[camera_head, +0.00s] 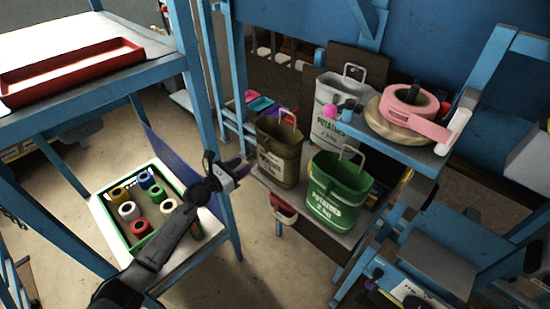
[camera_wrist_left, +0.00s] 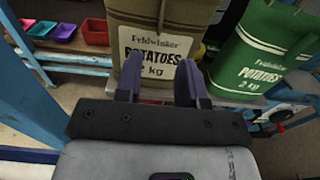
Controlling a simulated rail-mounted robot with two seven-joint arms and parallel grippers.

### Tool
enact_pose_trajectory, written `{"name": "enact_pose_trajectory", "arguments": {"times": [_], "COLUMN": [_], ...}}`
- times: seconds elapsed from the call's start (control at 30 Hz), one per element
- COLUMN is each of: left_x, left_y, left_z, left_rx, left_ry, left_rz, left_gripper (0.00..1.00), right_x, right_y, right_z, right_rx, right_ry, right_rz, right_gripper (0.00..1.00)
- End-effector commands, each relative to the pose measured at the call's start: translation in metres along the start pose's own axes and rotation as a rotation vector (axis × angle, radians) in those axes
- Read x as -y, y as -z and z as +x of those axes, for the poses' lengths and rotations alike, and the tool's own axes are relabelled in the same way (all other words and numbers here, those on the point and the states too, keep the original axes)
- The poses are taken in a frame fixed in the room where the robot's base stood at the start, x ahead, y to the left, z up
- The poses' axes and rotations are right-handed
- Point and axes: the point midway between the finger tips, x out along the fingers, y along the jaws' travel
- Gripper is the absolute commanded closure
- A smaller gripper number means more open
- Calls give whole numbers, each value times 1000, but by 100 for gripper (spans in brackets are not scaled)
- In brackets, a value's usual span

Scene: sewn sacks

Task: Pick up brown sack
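The brown sack (camera_head: 281,150) stands upright on a low shelf, its wire handle raised and a white potatoes label on its front. It fills the upper middle of the left wrist view (camera_wrist_left: 187,28). My left gripper (camera_head: 241,169) is just left of the sack in the head view. In the left wrist view the two purple fingers (camera_wrist_left: 161,77) are spread apart in front of the label, with nothing between them. I cannot tell whether they touch the sack. My right gripper does not show clearly in either view.
A green sack (camera_head: 338,190) stands close to the right of the brown one, and a white sack (camera_head: 335,112) behind. A blue rack post is left of my gripper. A shelf with pink tape (camera_head: 409,111) is at the right. A green crate (camera_head: 138,249) holds several spools.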

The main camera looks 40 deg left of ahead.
Motion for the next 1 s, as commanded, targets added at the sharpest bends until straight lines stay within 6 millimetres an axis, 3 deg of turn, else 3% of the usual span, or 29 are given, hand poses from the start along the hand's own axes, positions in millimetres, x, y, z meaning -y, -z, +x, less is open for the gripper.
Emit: {"name": "enact_pose_trajectory", "arguments": {"times": [0.2,0.57,1.0], "left_x": [0,0,1], "left_y": [1,2,4], "left_z": [35,56,102], "left_rx": [1,0,0], "left_ry": [0,0,0], "left_rz": [-1,-2,-1], "left_gripper": [64,64,64], "right_x": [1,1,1], "right_y": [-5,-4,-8], "right_z": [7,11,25], "right_rx": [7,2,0], "right_ry": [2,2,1], "right_rz": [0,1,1], "right_gripper": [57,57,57]}}
